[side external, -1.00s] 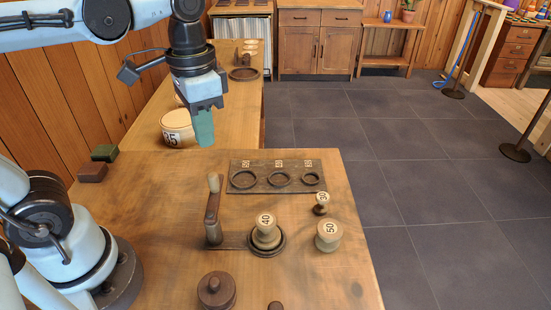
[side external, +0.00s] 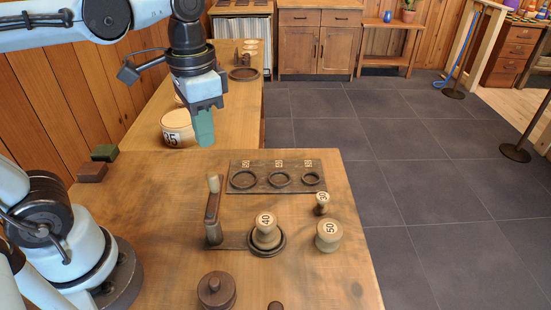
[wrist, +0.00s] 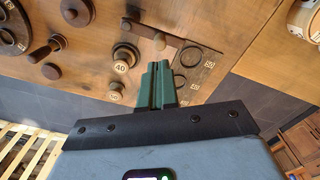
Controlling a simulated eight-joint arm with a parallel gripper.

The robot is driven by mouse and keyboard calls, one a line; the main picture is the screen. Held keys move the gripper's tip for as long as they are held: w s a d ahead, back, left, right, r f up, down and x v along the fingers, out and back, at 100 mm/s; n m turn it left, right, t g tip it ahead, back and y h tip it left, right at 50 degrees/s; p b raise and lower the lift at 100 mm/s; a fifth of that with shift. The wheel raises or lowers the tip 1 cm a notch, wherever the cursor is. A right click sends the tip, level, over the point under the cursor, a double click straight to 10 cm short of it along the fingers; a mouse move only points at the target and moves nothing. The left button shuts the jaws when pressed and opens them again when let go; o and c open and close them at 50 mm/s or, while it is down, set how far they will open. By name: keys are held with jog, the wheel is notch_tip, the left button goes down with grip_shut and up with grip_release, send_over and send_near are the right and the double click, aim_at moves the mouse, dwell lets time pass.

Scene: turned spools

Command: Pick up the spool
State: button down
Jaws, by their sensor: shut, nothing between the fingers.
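A pale spool marked 40 (side external: 266,232) stands upright on a dark round base joined to a small cranked stand (side external: 213,215). A spool marked 50 (side external: 328,236) stands to its right, and a smaller spool (side external: 321,203) with a dark lower part stands behind that one. In the wrist view the spool marked 40 (wrist: 121,66) and the spool marked 50 (wrist: 115,92) show left of the fingers. My gripper (side external: 205,143) has green fingers, shut and empty, above the table's back left part, apart from all spools. The fingers also show in the wrist view (wrist: 157,68).
A dark board (side external: 262,187) with three rings lies at the table's back. A lidded dark round pot (side external: 216,291) stands at the front. Green (side external: 105,152) and brown (side external: 92,171) blocks sit at the left edge. A pale drum (side external: 177,128) stands on the bench behind.

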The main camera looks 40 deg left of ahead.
jog(key=c, duration=0.7)
grip_release()
jog(key=shift+c, duration=0.2)
jog(key=w+d+f+n, duration=0.2)
jog(key=w+d, duration=0.5)
jog(key=w, duration=0.3)
jog(key=n, duration=0.2)
send_over(323, 196)
notch_tip(323, 196, down, 5)
jog(key=f, duration=0.6)
jog(key=shift+a+f, duration=0.2)
jog(key=shift+d+f, duration=0.15)
jog(key=shift+f, duration=1.25)
jog(key=shift+d+f, duration=0.1)
jog(key=shift+f, duration=1.25)
